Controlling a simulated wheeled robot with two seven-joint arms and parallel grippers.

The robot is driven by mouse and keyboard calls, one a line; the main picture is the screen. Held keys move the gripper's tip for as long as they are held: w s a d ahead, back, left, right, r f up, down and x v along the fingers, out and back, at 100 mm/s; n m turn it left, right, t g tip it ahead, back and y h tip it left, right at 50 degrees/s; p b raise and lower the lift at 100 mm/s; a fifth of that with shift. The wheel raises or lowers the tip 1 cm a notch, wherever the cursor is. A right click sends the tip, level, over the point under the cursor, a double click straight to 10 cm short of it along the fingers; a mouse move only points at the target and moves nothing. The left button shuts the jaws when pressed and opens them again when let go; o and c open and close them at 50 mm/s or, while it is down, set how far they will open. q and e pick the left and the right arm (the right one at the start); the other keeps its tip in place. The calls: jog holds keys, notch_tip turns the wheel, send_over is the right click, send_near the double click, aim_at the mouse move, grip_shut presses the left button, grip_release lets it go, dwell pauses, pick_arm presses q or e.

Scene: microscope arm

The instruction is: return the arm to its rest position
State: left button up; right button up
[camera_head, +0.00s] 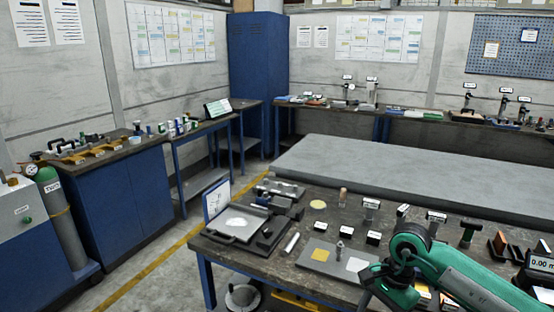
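My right arm, green and grey, comes in from the lower right and bends at a rounded joint above the front of the workbench (240,252). Its end, with the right gripper (374,288), points down to the left near the bench's front edge, close to the grey plate. The fingers are small and dark there, and I cannot tell whether they are open or shut. My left arm and gripper are out of view. No microscope arm can be made out with certainty.
A digital display (540,262) stands at right. A grey slab (390,170) lies behind.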

jog(key=w+a+f+m+t+y, duration=0.2)
jog(key=w+a+f+m+y, duration=0.4)
jog(key=a+f+m+y, duration=0.7)
jog(key=s+d+f+m+t+h, duration=0.1)
jog(key=d+f+m+t+h, duration=0.4)
jog(key=f+m, duration=0.7)
jog(key=s+d+f+m+t+h, duration=0.1)
jog(key=d+f+m+t+h, duration=0.1)
jog(key=d+f+m+t, duration=0.8)
jog(key=s+d+f+m+g+h, duration=0.3)
jog(key=s+f+m+g+h, duration=0.45)
jog(key=s+f+m, duration=1.15)
pick_arm(q)
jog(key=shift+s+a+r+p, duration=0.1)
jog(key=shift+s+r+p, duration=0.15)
jog(key=shift+p, duration=0.2)
pick_arm(e)
jog(key=s+f+m+g, duration=0.2)
jog(key=s+f, duration=0.4)
jog(key=s, duration=0.9)
jog(key=s+f+m+g+h, duration=0.1)
jog(key=s+f+g, duration=0.4)
jog(key=s, duration=1)
jog(key=shift+s+a+f+m, duration=0.2)
jog(key=shift+s+f+m, duration=0.25)
jog(key=shift+m, duration=0.25)
